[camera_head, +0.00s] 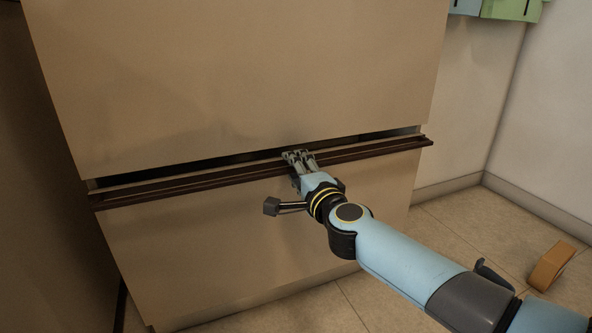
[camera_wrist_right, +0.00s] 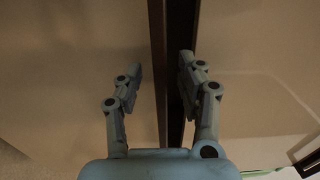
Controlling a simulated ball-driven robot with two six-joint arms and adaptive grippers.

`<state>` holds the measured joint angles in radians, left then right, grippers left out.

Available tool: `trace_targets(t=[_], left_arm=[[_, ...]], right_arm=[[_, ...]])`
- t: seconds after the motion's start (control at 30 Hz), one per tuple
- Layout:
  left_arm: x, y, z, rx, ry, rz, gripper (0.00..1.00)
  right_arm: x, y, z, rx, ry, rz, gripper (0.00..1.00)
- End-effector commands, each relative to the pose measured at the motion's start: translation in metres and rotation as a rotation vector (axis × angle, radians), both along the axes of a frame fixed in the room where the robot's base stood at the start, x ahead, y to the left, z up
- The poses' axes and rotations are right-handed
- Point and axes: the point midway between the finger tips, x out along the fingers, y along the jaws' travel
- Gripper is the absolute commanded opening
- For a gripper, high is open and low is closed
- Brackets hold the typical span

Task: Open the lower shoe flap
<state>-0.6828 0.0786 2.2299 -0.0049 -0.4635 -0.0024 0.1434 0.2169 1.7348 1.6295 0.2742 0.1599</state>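The lower shoe flap (camera_head: 225,245) is a beige front panel with a dark brown strip (camera_head: 190,186) along its top edge. The strip sticks out a little below the upper panel (camera_head: 240,75), with a dark gap (camera_head: 370,137) between them. My right gripper (camera_head: 299,155) is at the middle of the strip. In the right wrist view my right gripper (camera_wrist_right: 159,66) has its fingers apart, one on each side of the strip (camera_wrist_right: 158,40), with the right finger by the dark gap. I cannot tell whether either finger touches it. My left gripper is out of view.
Tiled floor (camera_head: 450,235) lies to the right of the cabinet, with a small orange-brown block (camera_head: 551,266) on it. A pale wall (camera_head: 478,100) stands behind. A dark surface (camera_head: 40,190) is close along the left side. Green and blue objects show at the top right.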

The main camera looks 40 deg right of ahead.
Motion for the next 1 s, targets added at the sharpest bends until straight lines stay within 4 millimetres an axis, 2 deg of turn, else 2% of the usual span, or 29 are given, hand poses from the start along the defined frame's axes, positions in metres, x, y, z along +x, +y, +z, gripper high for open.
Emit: trace_targets(t=[0.2, 0.5, 1.0], left_arm=[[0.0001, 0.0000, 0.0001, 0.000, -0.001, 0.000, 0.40], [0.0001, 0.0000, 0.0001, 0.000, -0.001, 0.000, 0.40], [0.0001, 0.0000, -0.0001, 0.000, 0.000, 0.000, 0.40]], right_arm=[[0.0002, 0.0000, 0.0002, 0.000, 0.000, 0.000, 0.37], [-0.0001, 0.0001, 0.0001, 0.000, 0.000, 0.000, 0.00], [-0.0004, 0.0002, -0.0007, 0.000, 0.001, 0.000, 0.00]])
